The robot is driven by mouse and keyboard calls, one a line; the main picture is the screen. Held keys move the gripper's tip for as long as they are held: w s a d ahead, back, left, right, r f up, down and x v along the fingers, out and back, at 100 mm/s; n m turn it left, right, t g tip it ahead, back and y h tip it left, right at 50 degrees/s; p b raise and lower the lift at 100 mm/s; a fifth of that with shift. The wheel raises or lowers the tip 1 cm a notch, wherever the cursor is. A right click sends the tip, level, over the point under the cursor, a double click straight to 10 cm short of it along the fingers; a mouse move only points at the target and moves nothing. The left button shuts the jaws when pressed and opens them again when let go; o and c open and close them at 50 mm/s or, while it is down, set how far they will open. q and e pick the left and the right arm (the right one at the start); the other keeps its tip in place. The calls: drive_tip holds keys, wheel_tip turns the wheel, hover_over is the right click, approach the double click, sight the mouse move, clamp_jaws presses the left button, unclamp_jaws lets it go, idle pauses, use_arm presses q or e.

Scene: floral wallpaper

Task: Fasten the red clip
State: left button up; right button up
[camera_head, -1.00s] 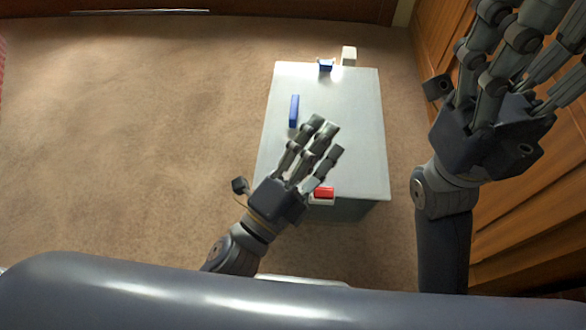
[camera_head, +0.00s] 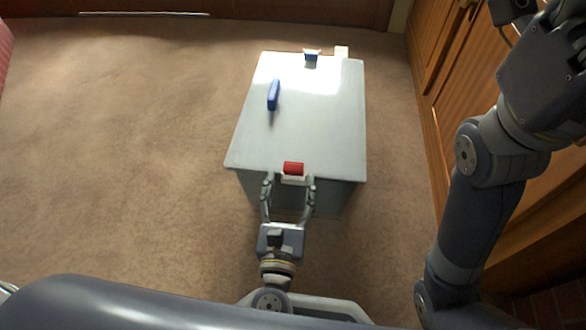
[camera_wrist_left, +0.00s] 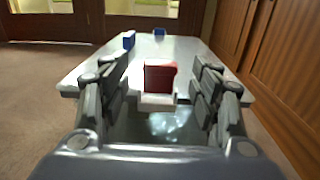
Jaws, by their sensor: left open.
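The red clip (camera_head: 293,168) sits at the near edge of the pale grey box's lid (camera_head: 320,115), above a white catch (camera_head: 294,180). In the left wrist view the red clip (camera_wrist_left: 159,76) is centred and stands up over the white catch (camera_wrist_left: 157,99). My left gripper (camera_head: 289,182) is open in front of the box, with its fingers spread on either side of the clip. In the wrist view a gap shows between the fingers and the clip. My right gripper (camera_head: 548,78) is raised at the upper right and partly cut off; its fingers are mostly out of view.
A blue handle (camera_head: 273,95) stands on the lid's left side. Wooden cabinets (camera_head: 450,75) run along the right. Brown carpet (camera_head: 130,150) to the left is clear.

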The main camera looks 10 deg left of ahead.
sight(292, 172)
use_arm(q)
drive_tip(key=w, duration=0.5)
drive_tip(key=shift+w+b, duration=0.2)
drive_tip(key=shift+b, duration=0.1)
drive_tip(key=c, duration=1.1)
